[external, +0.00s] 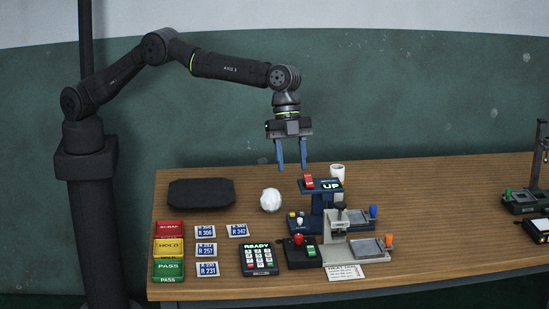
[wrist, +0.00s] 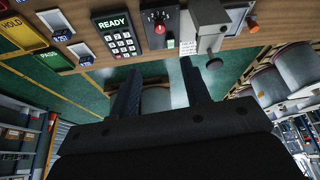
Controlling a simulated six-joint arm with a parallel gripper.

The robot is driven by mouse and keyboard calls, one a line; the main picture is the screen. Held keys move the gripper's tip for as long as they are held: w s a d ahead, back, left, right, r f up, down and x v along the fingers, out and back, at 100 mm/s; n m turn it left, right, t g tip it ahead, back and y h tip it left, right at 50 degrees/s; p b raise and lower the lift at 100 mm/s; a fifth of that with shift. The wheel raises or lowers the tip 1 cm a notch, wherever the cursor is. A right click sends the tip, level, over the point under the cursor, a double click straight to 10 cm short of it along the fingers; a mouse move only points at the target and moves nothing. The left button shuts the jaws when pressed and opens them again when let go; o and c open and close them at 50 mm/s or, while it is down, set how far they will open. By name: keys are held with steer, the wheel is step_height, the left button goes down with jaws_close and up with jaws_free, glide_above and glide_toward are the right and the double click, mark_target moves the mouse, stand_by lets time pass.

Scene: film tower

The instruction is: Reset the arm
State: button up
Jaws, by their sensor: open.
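My gripper (external: 291,155) hangs from my raised arm above the back of the table, pointing down. Its two blue fingers are apart with nothing between them. It is above and slightly left of a dark blue fixture with a sign reading UP (external: 331,185) and a red switch (external: 308,181). In the wrist view my gripper's fingers (wrist: 160,85) are spread, and the floor past the table edge shows between them.
The right middle is clear.

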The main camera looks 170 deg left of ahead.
mark_target(298, 237)
steer(key=x, duration=1.7)
steer(key=shift+f, duration=0.25)
steer(key=a+v, duration=0.1)
steer(key=v, duration=1.7)
steer(key=x, duration=1.1)
steer(key=d+x, duration=0.1)
steer(key=x, duration=0.5)
steer(key=shift+w+f, duration=0.15)
steer(key=shift+f, duration=0.2)
steer(key=shift+w+f, duration=0.1)
steer(key=n, duration=0.1)
steer(key=n+y, duration=0.1)
steer(key=n, duration=0.1)
steer(key=n+g, duration=0.1)
steer(key=n, duration=0.1)
steer(key=shift+d+y, duration=0.25)
steer(key=shift+y, duration=0.15)
steer(key=shift+w+d+n+g+y, duration=0.1)
steer(key=shift+n+g+y, duration=0.35)
steer(key=shift+n, duration=1.2)
steer(key=shift+w+d+n+g+y, duration=0.15)
steer(key=shift+n+g+y, duration=0.3)
steer(key=shift+n, duration=1.2)
